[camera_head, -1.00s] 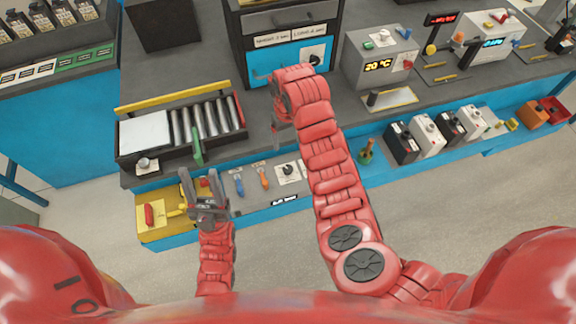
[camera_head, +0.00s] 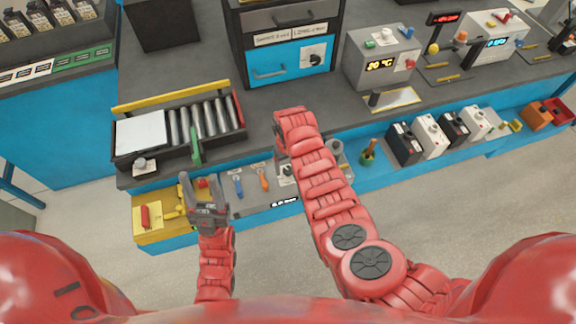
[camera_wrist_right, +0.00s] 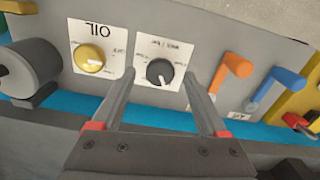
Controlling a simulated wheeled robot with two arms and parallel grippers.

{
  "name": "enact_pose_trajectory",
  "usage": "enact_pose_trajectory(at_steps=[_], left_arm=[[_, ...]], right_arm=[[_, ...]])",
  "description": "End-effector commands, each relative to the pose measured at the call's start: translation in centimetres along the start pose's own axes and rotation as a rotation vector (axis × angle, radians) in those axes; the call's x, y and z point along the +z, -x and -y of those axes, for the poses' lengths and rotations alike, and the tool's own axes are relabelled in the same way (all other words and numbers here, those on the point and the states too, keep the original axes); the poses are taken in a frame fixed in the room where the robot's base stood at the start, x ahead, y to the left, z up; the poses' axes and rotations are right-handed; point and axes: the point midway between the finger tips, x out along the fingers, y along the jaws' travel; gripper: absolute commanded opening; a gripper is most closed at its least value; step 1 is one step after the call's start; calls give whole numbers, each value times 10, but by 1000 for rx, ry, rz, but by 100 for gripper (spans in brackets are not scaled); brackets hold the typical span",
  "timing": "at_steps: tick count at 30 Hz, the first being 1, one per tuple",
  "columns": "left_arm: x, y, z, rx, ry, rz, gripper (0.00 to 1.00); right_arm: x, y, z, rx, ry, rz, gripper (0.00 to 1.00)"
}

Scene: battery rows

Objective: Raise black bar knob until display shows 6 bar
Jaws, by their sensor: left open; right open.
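The black knob (camera_wrist_right: 160,71) sits on a white label on the grey front panel, with a pale pointer mark on it. In the right wrist view my right gripper (camera_wrist_right: 158,78) is open, its two fingers on either side of the knob's lower part; I cannot tell whether they touch it. In the head view the knob (camera_head: 287,170) is partly hidden by my right arm, and the right fingers are hidden. A small display (camera_head: 284,203) is below it, its digits too small to read. My left gripper (camera_head: 203,182) is open and empty before the yellow panel.
A yellow knob (camera_wrist_right: 90,58) with an OIL label is beside the black one. Orange (camera_wrist_right: 233,66) and blue (camera_wrist_right: 275,84) levers are on the other side. A grey cylinder (camera_wrist_right: 30,68) protrudes nearby. A roller tray (camera_head: 205,122) stands on the bench above.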

Motion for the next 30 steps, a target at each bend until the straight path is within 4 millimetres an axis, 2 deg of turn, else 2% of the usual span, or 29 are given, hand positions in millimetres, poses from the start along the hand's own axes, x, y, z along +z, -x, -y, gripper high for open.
enact_pose_trajectory(at_steps=[14,27,30], left_arm=[[0,-1,0,0,0,0,50],[0,-1,0,0,0,0,50],[0,-1,0,0,0,0,50]], right_arm=[[1,-8,0,2,1,0,77],[1,-8,0,1,1,0,0],[1,-8,0,1,1,0,0]])
